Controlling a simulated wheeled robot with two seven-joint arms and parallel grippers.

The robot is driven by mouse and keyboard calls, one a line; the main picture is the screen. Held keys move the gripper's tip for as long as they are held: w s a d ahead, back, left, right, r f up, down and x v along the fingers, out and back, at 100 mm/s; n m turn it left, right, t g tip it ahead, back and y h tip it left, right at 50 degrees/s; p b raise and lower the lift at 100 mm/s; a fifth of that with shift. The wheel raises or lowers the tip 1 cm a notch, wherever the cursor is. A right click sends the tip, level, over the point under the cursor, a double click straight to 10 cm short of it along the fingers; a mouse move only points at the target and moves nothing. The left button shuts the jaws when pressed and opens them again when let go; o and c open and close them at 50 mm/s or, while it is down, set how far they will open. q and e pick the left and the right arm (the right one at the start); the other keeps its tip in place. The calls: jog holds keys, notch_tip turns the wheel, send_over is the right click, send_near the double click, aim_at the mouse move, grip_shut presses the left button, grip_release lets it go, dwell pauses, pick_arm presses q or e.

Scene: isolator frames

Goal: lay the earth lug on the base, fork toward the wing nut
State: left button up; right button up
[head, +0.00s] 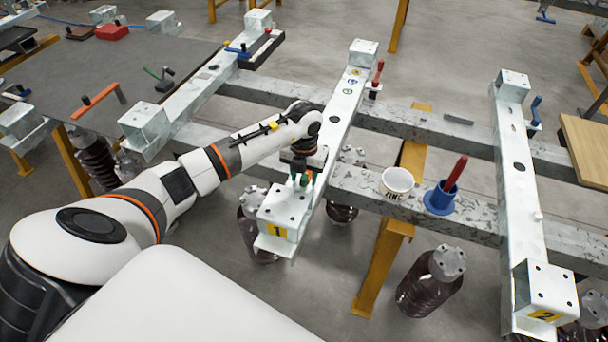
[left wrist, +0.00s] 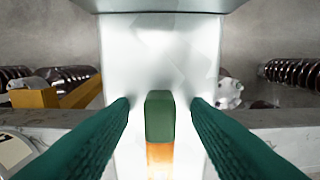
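My left gripper (head: 303,180) is over the near end of the galvanised beam marked 1 (head: 345,105), just beyond its end block (head: 286,207). In the left wrist view its two teal fingers (left wrist: 160,104) are apart, over the bright metal surface. Between them shows a small piece with a dark green end (left wrist: 159,116) and an orange part (left wrist: 160,160). Gaps show on both sides of it, so neither finger touches it. I cannot tell whether this is the earth lug. I cannot make out a wing nut or a fork. My right gripper is not in view.
A white ZINC pot (head: 397,183) and a blue holder (head: 440,200) with a red handle (head: 456,172) stand on the cross beam to the right. Beam 2 (head: 515,180) is farther right. A grey table (head: 75,80) is at left.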

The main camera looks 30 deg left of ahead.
pick_arm(q)
notch_tip(320, 180, up, 12)
jog(key=shift+b, duration=0.45)
jog(key=shift+f, duration=0.1)
